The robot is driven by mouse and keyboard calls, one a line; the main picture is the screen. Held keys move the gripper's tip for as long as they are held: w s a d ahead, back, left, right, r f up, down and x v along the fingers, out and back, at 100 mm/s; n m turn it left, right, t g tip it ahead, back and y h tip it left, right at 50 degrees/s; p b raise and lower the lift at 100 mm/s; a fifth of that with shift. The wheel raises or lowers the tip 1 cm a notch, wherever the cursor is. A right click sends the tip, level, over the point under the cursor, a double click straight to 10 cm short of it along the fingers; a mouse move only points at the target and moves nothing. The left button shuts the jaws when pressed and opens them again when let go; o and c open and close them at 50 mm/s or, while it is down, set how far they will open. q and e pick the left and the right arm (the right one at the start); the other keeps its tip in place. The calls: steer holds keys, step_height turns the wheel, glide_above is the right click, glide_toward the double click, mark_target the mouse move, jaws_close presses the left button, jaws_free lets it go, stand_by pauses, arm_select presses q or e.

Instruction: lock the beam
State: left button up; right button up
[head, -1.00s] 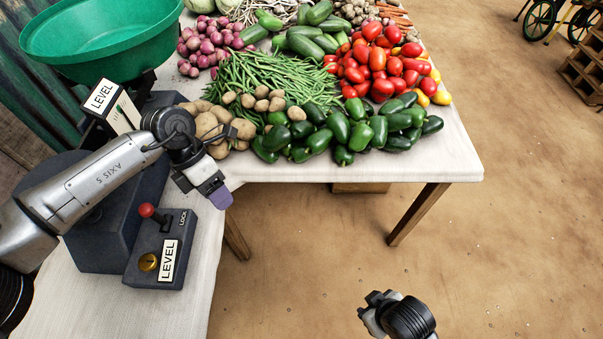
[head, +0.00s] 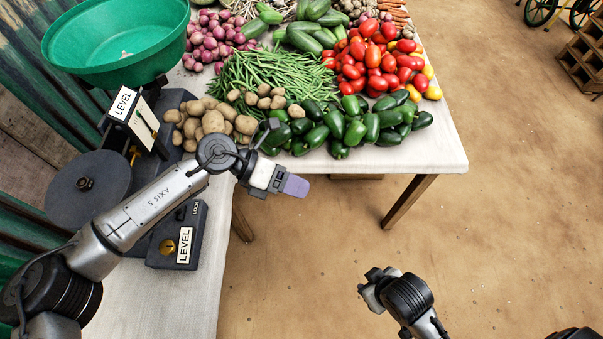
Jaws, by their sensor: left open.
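The balance has a green pan (head: 118,70), an upright plate marked LEVEL (head: 136,118) and a round dark plate (head: 75,197). Its dark control box (head: 160,262) sits on the table, with a brass button (head: 167,247), a LEVEL label (head: 184,245) and a small LOCK label (head: 195,208). The red-knobbed lever beside LOCK is hidden behind my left arm. My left gripper (head: 290,186) is open and empty, right of the box and past the table's front edge. My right gripper (head: 370,289) is over the floor at lower right; its finger opening is unclear.
The white table (head: 400,157) carries potatoes (head: 213,122), green beans (head: 262,78), green peppers (head: 355,132), red tomatoes (head: 374,58) and onions (head: 210,40) behind the grippers. Open floor lies at the right. Wooden crates (head: 583,58) stand far right.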

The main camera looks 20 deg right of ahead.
arm_select(q)
steer(key=shift+s+d+r+n+h+p, duration=0.15)
steer(key=shift+s+d+r+h+p, duration=0.15)
steer(key=shift+r, duration=0.2)
steer(key=shift+s+d+r+n+h+p, duration=0.1)
steer(key=shift+s+d+r+n+h, duration=0.1)
steer(key=shift+d+r, duration=0.2)
